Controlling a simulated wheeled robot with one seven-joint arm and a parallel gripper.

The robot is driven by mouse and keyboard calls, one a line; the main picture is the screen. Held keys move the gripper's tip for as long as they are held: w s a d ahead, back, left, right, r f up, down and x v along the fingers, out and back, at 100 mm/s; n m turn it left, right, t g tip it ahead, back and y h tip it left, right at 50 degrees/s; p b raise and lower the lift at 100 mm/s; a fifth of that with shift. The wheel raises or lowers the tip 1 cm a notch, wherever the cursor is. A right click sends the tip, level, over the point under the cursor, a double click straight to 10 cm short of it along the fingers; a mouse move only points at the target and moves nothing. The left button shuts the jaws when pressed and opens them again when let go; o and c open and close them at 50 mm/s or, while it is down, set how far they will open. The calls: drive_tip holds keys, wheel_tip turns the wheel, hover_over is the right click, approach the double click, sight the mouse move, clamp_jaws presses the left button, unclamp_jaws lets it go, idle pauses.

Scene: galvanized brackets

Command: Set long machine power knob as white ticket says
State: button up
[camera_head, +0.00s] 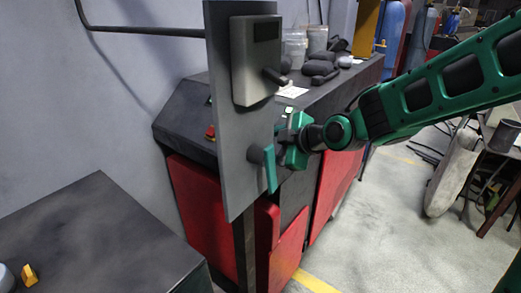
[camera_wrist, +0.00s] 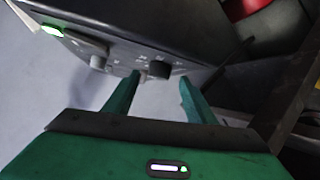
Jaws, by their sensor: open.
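The long machine (camera_head: 325,95) is dark on top with red lower panels and stands along the wall. In the wrist view, a dark panel face carries a round knob (camera_wrist: 98,62) at left and a darker knob (camera_wrist: 158,68) with small pale marks around it. I cannot tell which one is the power knob. My gripper (camera_head: 264,160) is open beside the grey upright plate. In the wrist view its two teal fingers (camera_wrist: 160,84) are apart, just short of the darker knob, with nothing seen held. A white paper (camera_head: 292,92), perhaps the ticket, lies on the machine; its writing is unreadable.
A grey upright plate (camera_head: 232,150) bearing a grey box with a lever (camera_head: 256,60) stands close to my gripper and hides part of the machine. A dark table (camera_head: 95,235) is at lower left. Open floor (camera_head: 375,230) lies at right.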

drive_tip(key=v, duration=0.8)
drive_tip(key=shift+s+d, duration=0.1)
